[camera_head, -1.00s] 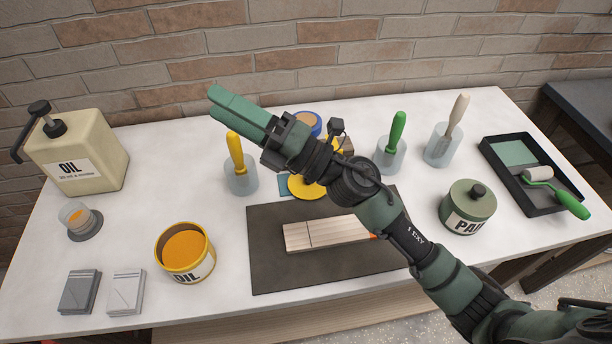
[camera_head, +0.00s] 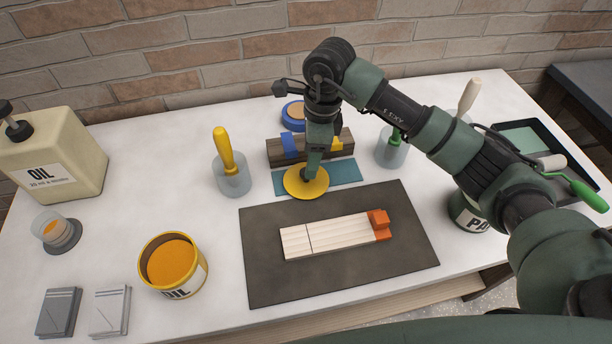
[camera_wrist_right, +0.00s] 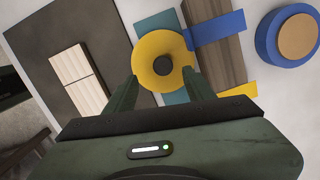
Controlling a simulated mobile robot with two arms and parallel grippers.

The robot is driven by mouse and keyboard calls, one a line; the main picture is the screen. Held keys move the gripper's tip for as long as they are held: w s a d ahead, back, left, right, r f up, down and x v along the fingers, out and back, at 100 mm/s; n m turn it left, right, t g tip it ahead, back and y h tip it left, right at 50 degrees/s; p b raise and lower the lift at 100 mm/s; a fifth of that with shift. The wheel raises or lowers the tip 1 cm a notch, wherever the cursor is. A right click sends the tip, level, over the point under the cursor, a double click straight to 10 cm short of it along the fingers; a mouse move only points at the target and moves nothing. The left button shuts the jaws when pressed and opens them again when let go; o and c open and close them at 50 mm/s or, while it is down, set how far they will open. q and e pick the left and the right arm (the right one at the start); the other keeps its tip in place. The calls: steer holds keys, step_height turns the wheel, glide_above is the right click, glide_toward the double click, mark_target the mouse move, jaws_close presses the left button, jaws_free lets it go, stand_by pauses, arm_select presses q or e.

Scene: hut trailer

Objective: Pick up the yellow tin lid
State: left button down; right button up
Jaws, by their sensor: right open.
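The yellow tin lid (camera_head: 306,183) is a flat yellow disc with a dark knob at its centre. It lies partly on a teal sheet, behind the dark mat. In the right wrist view the lid (camera_wrist_right: 146,75) and its dark knob show between the finger ends. My right gripper (camera_head: 309,172) points down over the lid and hides part of it. In the right wrist view the fingers of the right gripper (camera_wrist_right: 160,85) are apart, with the knob between them. I cannot tell whether they touch the lid. My left gripper is not in view.
A wooden block (camera_head: 345,145) with blue and yellow pieces stands just behind the lid. A yellow-handled brush in a glass (camera_head: 232,176) is to its left. The dark mat (camera_head: 270,275) bears pale wooden strips. An open yellow oil tin (camera_head: 148,258) stands front left.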

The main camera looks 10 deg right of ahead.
steer(key=f, duration=0.1)
steer(key=f+p, duration=0.1)
steer(key=f, duration=0.1)
steer(key=shift+w+a+f+p, duration=0.3)
steer(key=shift+w+f+p, duration=0.05)
steer(key=shift+f, duration=0.55)
jaws_close()
steer(key=shift+r, duration=0.15)
